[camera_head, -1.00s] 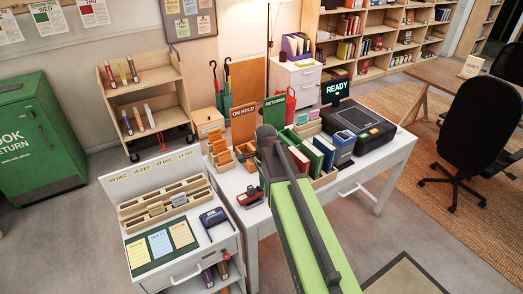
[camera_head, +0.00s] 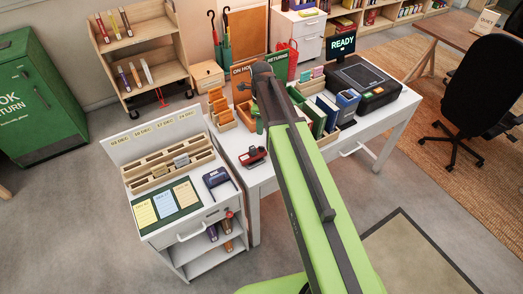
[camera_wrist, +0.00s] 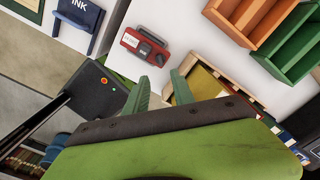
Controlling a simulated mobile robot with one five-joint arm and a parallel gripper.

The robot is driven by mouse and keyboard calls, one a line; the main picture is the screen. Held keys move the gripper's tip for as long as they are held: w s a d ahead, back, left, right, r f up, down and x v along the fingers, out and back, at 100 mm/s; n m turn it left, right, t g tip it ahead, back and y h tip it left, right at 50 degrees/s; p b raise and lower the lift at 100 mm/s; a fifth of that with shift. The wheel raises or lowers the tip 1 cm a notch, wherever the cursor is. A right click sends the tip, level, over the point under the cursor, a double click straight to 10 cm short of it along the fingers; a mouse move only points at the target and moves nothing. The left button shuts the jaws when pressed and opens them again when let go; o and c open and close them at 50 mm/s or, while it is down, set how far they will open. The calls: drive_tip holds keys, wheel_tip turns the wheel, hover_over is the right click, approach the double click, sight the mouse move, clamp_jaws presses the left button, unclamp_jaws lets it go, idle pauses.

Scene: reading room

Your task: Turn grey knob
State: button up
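A small red device (camera_head: 253,157) lies on the white desk at its near left corner. In the wrist view the red device (camera_wrist: 143,47) shows a pale label, and dark grey parts on its top and right side. One of these looks like a knob, but I cannot make out its shape surely. My gripper (camera_wrist: 160,88) is open, its two green fingers apart with nothing between them. Its fingertips are just below the red device in the wrist view, not visibly touching it. In the head view my arm hides most of the gripper.
A blue ink pad (camera_head: 216,178) is on the white cart to the left, in front of slotted wooden racks (camera_head: 172,162). Orange trays (camera_head: 220,108) and a wooden box of books (camera_head: 318,110) stand behind and right of the device. A black machine (camera_head: 362,82) is farther right.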

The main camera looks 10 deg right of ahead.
sight(261, 147)
wheel_tip(261, 147, down, 12)
drive_tip(key=b, duration=1)
drive_tip(key=shift+r, duration=0.25)
drive_tip(key=shift+c, duration=0.4)
clamp_jaws()
drive_tip(key=shift+a, duration=0.15)
